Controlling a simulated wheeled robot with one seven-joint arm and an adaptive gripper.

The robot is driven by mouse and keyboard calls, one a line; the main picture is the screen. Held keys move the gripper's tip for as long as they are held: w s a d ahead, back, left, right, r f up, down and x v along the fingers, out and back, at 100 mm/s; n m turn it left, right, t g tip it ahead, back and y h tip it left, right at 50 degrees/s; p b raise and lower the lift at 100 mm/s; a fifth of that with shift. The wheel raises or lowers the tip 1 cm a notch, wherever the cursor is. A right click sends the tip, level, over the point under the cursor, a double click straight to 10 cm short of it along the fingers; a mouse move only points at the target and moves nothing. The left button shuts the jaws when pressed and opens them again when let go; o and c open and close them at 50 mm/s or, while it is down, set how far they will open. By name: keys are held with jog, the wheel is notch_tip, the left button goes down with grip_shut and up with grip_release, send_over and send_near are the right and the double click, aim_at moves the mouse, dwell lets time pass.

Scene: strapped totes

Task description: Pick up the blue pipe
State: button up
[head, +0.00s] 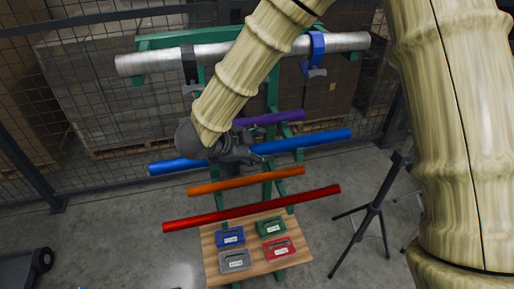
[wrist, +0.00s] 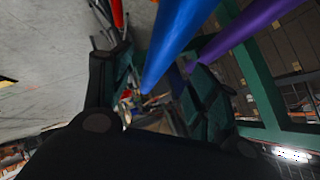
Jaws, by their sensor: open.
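The blue pipe (head: 302,142) lies across the green rack, sloping slightly up to the right; my gripper hides its middle. My gripper (head: 238,150) is at the pipe's mid-length and open. In the wrist view, the blue pipe (wrist: 178,38) runs between the two dark fingers of my gripper (wrist: 160,78), with space showing beside it. I cannot tell whether either finger touches it.
A purple pipe (head: 272,118) lies just above the blue one and is close by in the wrist view (wrist: 240,28). Orange (head: 247,181) and red (head: 252,208) pipes lie below. A grey strapped pipe (head: 210,52) is on top. A tripod (head: 372,212) stands right.

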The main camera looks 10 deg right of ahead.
aim_at(266, 147)
jog(key=shift+w+d+f, duration=0.2)
jog(key=shift+d+f, duration=0.1)
jog(key=shift+d, duration=0.2)
jog(key=shift+a+p+x, duration=0.2)
jog(key=shift+p+x, duration=0.95)
jog(key=shift+x, duration=1.3)
jog(key=shift+w+f, duration=0.1)
grip_shut()
